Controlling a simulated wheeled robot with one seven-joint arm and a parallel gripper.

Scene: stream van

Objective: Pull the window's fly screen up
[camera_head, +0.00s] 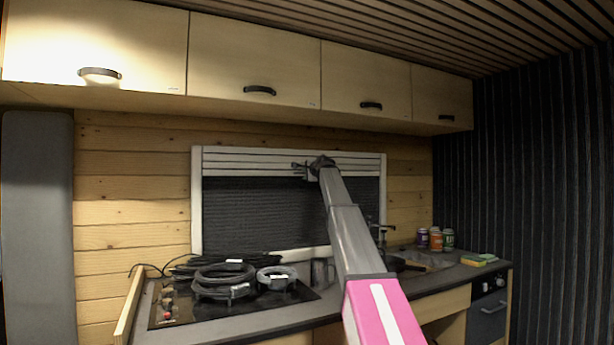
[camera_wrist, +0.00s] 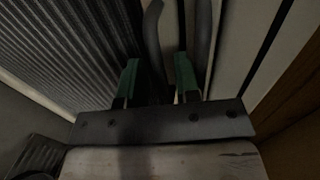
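The window's light frame (camera_head: 197,200) is set in the wooden wall. Pale horizontal slats (camera_head: 250,160) cross its top, and a dark ribbed fly screen (camera_head: 260,210) fills the opening below them. My gripper (camera_head: 300,168) is at the slats, near the screen's upper edge. In the wrist view the ribbed screen (camera_wrist: 50,45) is on the left and pale strips (camera_wrist: 230,50) are on the right. The green-padded fingers of my gripper (camera_wrist: 157,80) stand apart. A curved grey bar (camera_wrist: 153,35) shows between them; I cannot tell whether they touch it.
Below the window, a counter holds a hob (camera_head: 175,305) with coiled black cables (camera_head: 225,280). A tap (camera_head: 380,228), several cans (camera_head: 436,240) and a sponge (camera_head: 474,261) are to the right. Overhead cupboards (camera_head: 255,60) jut out above the window.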

